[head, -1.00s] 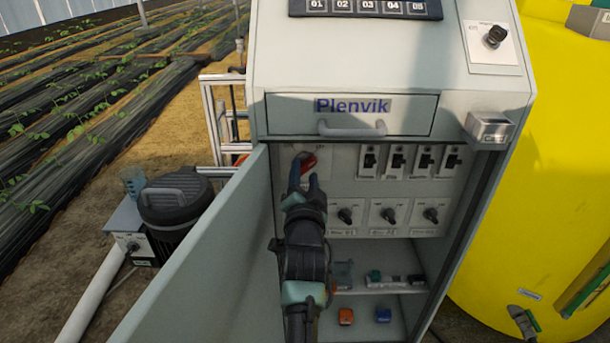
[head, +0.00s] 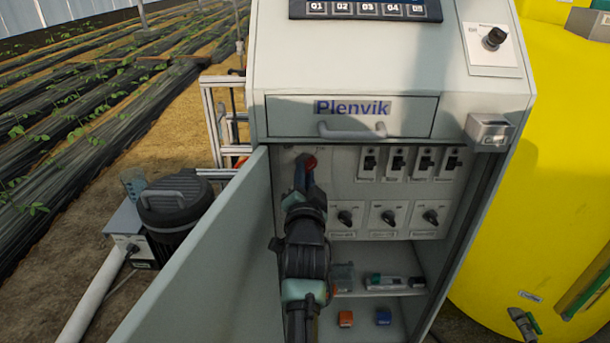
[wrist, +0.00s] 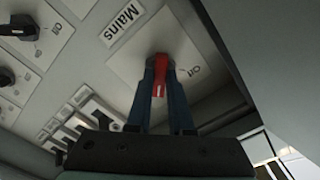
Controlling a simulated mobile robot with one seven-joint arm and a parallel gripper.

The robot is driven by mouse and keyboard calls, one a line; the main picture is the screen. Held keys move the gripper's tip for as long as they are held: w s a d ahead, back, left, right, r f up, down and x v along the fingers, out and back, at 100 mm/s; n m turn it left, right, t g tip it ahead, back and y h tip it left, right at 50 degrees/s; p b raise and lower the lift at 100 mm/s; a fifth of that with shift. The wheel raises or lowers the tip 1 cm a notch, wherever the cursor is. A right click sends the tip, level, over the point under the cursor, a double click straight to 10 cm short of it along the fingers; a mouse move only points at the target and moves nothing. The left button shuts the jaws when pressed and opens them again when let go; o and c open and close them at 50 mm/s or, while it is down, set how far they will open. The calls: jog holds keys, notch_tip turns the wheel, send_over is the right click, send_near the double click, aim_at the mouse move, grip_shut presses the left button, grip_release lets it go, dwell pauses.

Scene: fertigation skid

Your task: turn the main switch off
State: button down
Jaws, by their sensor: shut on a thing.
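The main switch is a red handle (head: 311,162) on a pale plate at the upper left inside the open cabinet. In the wrist view the red handle (wrist: 159,84) sits between the two dark blue fingers of my gripper (wrist: 160,72), which is shut on it. A "Mains" label (wrist: 122,22) is beside its plate, which has small position marks on either side of the handle.
The open cabinet door (head: 215,260) stands close left of my arm. Breakers (head: 397,160) and black rotary knobs (head: 389,217) are to the right. A drawer with a handle (head: 352,130) is above. Small items, including an orange block (head: 345,318), lie on the shelves below.

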jog(key=shift+n, duration=0.3)
jog(key=shift+d+f+n, duration=0.1)
jog(key=shift+d+n, duration=0.05)
jog(key=shift+n, duration=8.45)
jog(key=c, duration=0.8)
grip_release()
jog(key=shift+s+p, duration=0.1)
jog(key=shift+p, duration=0.2)
jog(key=s+p, duration=0.2)
jog(key=s, duration=1)
jog(key=shift+s+p, duration=0.4)
